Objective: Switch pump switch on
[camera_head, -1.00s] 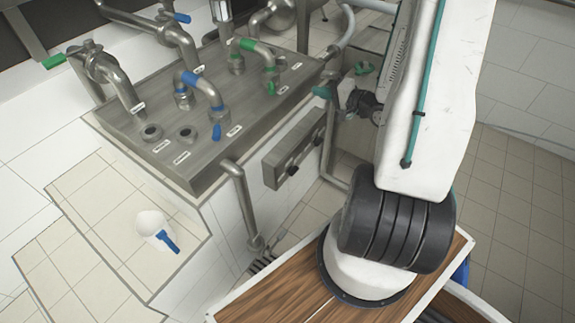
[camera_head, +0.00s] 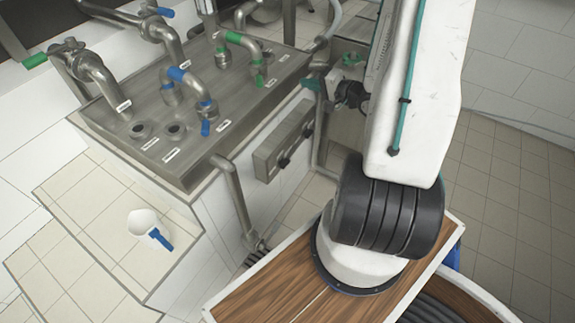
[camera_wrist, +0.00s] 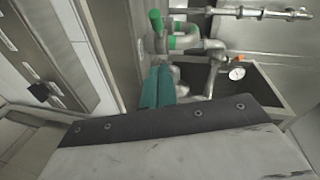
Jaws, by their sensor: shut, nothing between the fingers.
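A grey metal switch box (camera_head: 283,140) with two dark knobs is fixed to the tiled side of the pump counter, below the metal top. The frames do not show which knob is the pump switch, or its setting. In the wrist view one black knob (camera_wrist: 38,92) shows on a metal panel at the left. My gripper (camera_wrist: 157,86) has teal fingers, shut and empty, right of that knob and apart from it. In the head view a teal finger (camera_head: 312,84) shows above and right of the switch box.
The metal counter top (camera_head: 165,165) carries pipes with blue and green handles. A white cup (camera_head: 143,221) with a blue handle stands on the tiled ledge at the left. In the wrist view, green-handled pipes and a gauge (camera_wrist: 237,73) lie beyond my fingers.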

